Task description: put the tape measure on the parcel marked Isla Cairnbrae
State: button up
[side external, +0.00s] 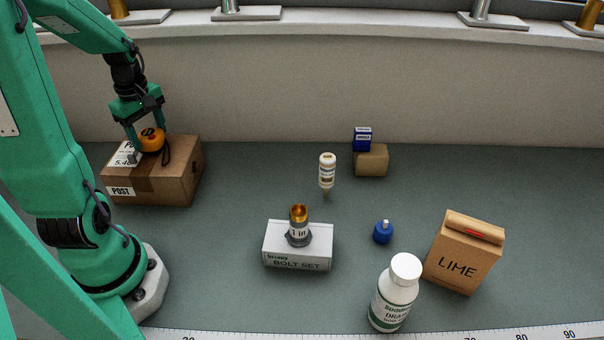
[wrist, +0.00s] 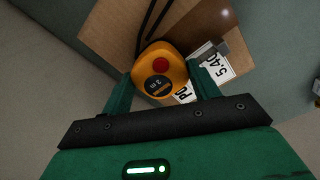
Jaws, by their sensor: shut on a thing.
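The orange tape measure (side external: 151,140) has a dark face and a black strap. In the wrist view the tape measure (wrist: 159,76) also shows a red button and lies between my fingertips. My gripper (side external: 149,146) is shut on it, at the top of a brown cardboard parcel (side external: 175,181). I cannot tell whether the tape measure touches the parcel's top. The parcel carries a white "POST" label and a white label reading "5.40", partly covered. In the wrist view the parcel (wrist: 118,30) lies behind the tape measure. No name is readable on it.
A white bolt set box (side external: 298,256) with a brass-topped fitting (side external: 299,228) stands mid-bench. Right of it are a blue bottle (side external: 383,232), a LIME box (side external: 463,258) and a white bottle (side external: 394,292).

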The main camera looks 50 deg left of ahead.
aim_at(149, 136)
jog(key=shift+f, duration=0.2)
jog(key=o, duration=1.2)
jog(key=r, duration=1.2)
jog(key=shift+s+d+r, duration=0.1)
jog(key=shift+d+r, duration=0.05)
jog(key=shift+d, duration=0.05)
jog(key=shift+d, duration=0.1)
jog(key=shift+w+d+r+m+t, duration=0.2)
jog(key=shift+d+m+t, duration=0.7)
jog(key=shift+d+m, duration=2.85)
jog(key=shift+w+d+r+m+t, duration=0.2)
jog(key=shift+d+m+t, duration=0.7)
jog(key=shift+d+m, duration=2.8)
jog(key=shift+w+d+r+m+t, duration=0.2)
jog(key=shift+d+m+t, duration=0.7)
jog(key=shift+d+m, duration=2.85)
